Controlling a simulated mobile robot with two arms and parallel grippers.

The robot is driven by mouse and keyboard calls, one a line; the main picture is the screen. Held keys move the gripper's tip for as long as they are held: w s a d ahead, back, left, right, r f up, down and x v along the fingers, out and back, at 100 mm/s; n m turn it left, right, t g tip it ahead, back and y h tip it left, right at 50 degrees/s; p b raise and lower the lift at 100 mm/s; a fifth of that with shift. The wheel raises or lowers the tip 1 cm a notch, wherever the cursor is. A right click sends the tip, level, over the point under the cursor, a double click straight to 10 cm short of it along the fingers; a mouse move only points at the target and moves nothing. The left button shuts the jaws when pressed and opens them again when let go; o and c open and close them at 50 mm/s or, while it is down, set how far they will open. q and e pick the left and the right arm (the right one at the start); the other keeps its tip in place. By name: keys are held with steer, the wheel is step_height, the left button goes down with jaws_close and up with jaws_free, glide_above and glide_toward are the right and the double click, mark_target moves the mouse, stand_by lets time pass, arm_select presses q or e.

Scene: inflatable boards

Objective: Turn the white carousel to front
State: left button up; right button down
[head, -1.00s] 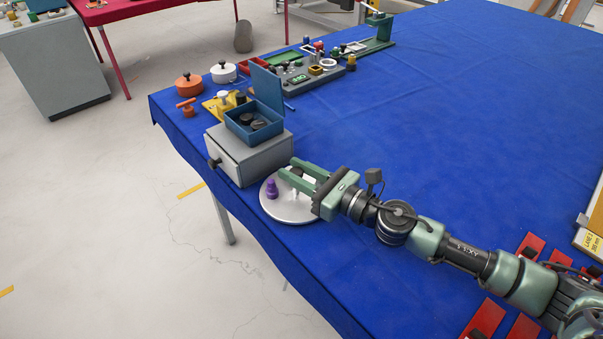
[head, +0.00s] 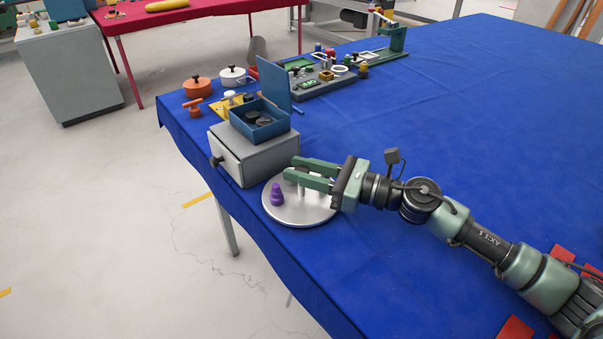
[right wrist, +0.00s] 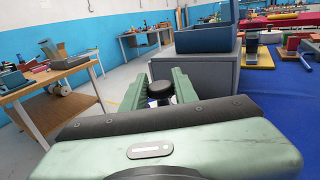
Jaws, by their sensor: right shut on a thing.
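The white carousel (head: 305,216) is a round, pale grey-white disc lying on the blue table beside a grey drawer box. A purple peg-like piece (head: 277,197) stands on its left part in the head view. My right gripper (head: 294,171) reaches over the disc from the right, with its green fingers pointing left. It is shut on a dark-topped knob on the carousel; the round black knob (right wrist: 160,88) shows between the fingers in the right wrist view. The fingers partly hide the knob and the back of the disc. My left gripper is not in view.
The grey drawer box (head: 250,158) stands close behind the carousel, with an open blue box (head: 257,128) on top. Pots and small parts lie farther back. The table edge is near on the left. The blue cloth (head: 400,130) to the right is mostly clear.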

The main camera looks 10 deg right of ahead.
mark_target(302, 170)
stand_by(0.3)
steer(key=c, duration=1.1)
jaws_free()
steer(key=shift+c, duration=0.2)
step_height(302, 170, up, 20)
steer(key=p, duration=0.4)
steer(key=shift+o, duration=0.3)
